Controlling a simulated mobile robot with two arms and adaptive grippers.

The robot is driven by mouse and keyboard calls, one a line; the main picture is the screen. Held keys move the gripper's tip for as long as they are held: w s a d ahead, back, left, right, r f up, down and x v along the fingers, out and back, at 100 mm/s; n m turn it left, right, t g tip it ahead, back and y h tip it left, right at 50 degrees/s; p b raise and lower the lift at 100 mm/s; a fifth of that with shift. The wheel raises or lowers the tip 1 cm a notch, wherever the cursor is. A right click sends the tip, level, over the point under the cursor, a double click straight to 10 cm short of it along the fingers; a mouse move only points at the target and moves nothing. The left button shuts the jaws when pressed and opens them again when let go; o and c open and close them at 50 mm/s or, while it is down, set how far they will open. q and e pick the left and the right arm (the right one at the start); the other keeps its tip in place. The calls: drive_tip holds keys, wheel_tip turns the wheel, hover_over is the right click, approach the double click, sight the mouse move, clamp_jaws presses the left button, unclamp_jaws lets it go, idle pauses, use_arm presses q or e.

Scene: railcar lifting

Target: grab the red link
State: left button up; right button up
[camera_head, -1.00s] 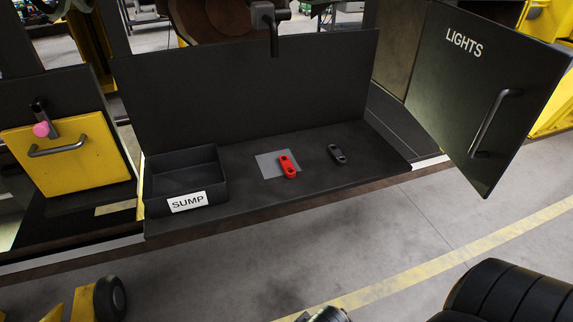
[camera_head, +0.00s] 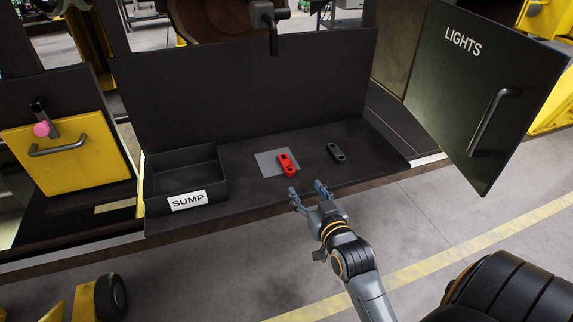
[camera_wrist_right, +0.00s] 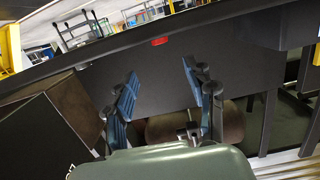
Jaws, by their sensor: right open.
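The red link (camera_head: 287,165) lies on a grey square pad (camera_head: 269,164) on the dark shelf, between the sump bin and a dark link. My right gripper (camera_head: 308,191) is open and empty in the head view, at the shelf's front edge, nearer to me than the red link and a little to its right. It does not touch the link. In the right wrist view its two blue-grey fingers (camera_wrist_right: 161,80) stand apart with nothing between them. A small red patch (camera_wrist_right: 159,41) shows beyond them, too small to identify surely. My left gripper is not in view.
A dark link (camera_head: 336,152) lies right of the pad. The open bin labelled SUMP (camera_head: 210,196) stands at the shelf's left end. A tall dark panel (camera_head: 245,95) backs the shelf. The LIGHTS door (camera_head: 460,100) stands open at right. Shelf around the links is clear.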

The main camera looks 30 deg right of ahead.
drive_tip(key=p, duration=0.2)
approach(288, 164)
drive_tip(key=x, duration=0.4)
drive_tip(key=shift+r, duration=0.2)
drive_tip(key=p+x, duration=0.1)
drive_tip(key=x, duration=0.3)
drive_tip(key=shift+w+f, duration=0.15)
drive_tip(key=shift+w, duration=0.1)
drive_tip(key=shift+w+f, duration=0.15)
drive_tip(key=shift+w, duration=0.2)
drive_tip(key=shift+s, duration=0.1)
clamp_jaws()
